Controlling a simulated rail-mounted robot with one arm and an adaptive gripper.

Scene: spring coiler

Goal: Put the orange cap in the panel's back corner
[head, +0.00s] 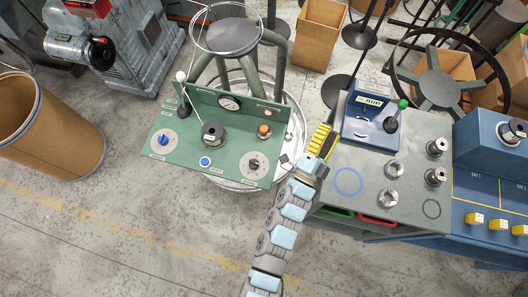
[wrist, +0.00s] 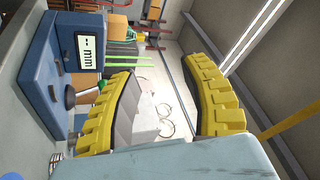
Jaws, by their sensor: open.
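The green panel (head: 180,159) stands left of centre in the head view, with an upright back wall carrying a dial gauge. A small orange cap (head: 264,130) sits at the panel's right rear, in front of the wall; I cannot tell whether it is loose or fixed. My gripper (head: 321,142) has yellow ribbed fingers and is to the right of the panel, beside the blue display box. In the wrist view my gripper (wrist: 165,105) is open, with nothing held between the spread fingers. Neither the panel nor the cap can be made out in the wrist view.
The panel also carries a white-knobbed lever (head: 181,77), a metal spool (head: 213,134) and a black knob (head: 254,165). The blue display box (head: 371,115) with a green-knobbed lever stands close right of my gripper; it also fills the wrist view's left (wrist: 50,75).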

